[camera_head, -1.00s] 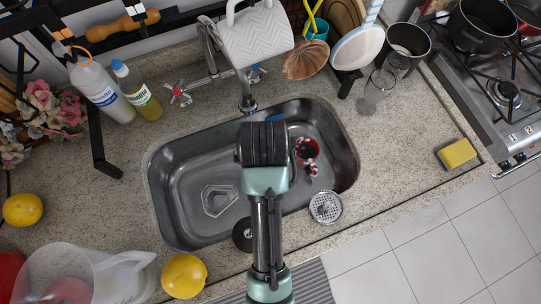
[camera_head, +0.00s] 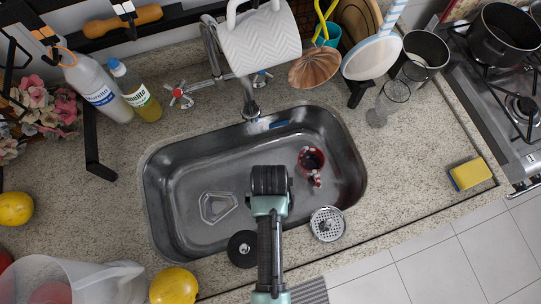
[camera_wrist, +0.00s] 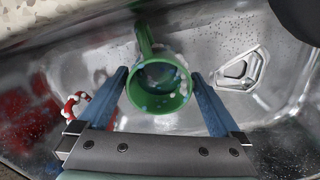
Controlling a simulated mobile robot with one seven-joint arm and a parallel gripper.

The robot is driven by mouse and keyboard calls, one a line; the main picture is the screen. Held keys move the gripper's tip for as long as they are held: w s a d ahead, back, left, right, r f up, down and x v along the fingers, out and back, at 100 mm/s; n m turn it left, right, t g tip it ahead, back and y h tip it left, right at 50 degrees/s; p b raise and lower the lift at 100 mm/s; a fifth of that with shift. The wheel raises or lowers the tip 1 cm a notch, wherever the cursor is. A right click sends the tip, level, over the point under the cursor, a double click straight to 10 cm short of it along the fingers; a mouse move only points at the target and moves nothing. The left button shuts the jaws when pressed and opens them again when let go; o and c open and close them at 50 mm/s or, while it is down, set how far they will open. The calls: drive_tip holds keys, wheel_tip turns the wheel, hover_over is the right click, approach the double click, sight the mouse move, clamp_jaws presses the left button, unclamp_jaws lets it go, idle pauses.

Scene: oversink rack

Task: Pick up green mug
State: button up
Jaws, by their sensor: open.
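The green mug (camera_wrist: 137,83) is in the sink, its round opening facing my wrist camera and its handle pointing up in the wrist view. My gripper (camera_wrist: 159,78) is open, with one blue finger on each side of the mug. I cannot tell whether the fingers touch it. In the head view my gripper (camera_head: 269,182) is over the middle of the sink, and the green mug is hidden under it.
The steel sink (camera_head: 172,205) also holds a red mug (camera_head: 311,160) with a red-and-white handle, to the gripper's right. Along the front edge are a strainer (camera_head: 327,224) and a black disc (camera_head: 242,249). The faucet (camera_head: 247,95) stands behind the sink.

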drive_tip(key=shift+f, duration=1.35)
drive_tip(key=c, duration=1.3)
